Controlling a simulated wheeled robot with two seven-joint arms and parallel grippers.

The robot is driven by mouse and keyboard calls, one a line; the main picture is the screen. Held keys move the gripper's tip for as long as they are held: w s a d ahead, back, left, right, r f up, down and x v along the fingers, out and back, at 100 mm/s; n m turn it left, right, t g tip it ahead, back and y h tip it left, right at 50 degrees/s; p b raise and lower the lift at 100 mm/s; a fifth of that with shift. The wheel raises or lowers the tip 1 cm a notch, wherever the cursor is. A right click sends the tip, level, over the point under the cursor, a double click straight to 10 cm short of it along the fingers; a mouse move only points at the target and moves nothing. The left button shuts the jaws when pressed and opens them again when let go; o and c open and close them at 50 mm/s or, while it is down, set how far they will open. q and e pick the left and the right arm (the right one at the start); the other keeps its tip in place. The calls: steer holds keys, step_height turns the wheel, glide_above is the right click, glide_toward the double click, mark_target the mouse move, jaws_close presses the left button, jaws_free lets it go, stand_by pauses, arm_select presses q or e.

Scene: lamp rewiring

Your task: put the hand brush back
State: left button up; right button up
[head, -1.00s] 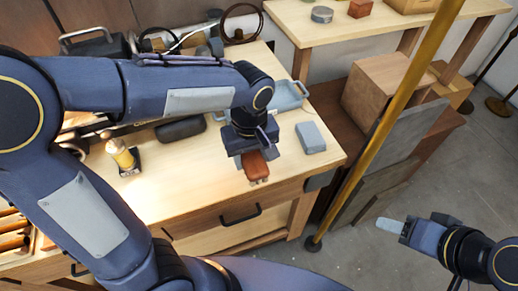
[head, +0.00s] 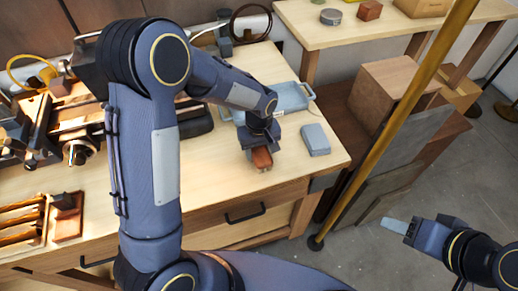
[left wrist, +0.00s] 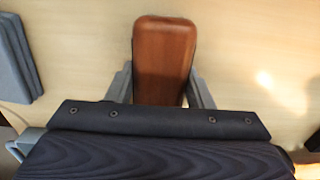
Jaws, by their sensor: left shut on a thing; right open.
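The hand brush, a reddish-brown wooden block (head: 261,159), is at the right part of the workbench, near its front edge. My left gripper (head: 258,148) comes down over it from behind and is shut on it. In the left wrist view the brush (left wrist: 164,55) sits between the two grey fingers, its rounded brown top showing. Its underside is hidden, and I cannot tell whether it touches the bench. My right gripper (head: 395,225) is open over the floor at the right, away from the bench.
A grey-blue block (head: 315,139) lies just right of the brush. A light blue tray (head: 290,97) stands behind it. Metal machinery (head: 75,140) and a rack of wooden-handled tools (head: 22,222) occupy the left. A yellow pole (head: 400,115) rises right of the bench.

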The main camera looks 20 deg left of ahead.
arm_select(q)
steer(key=shift+f, duration=0.15)
steer(key=o, duration=0.9)
steer(key=shift+o, duration=0.2)
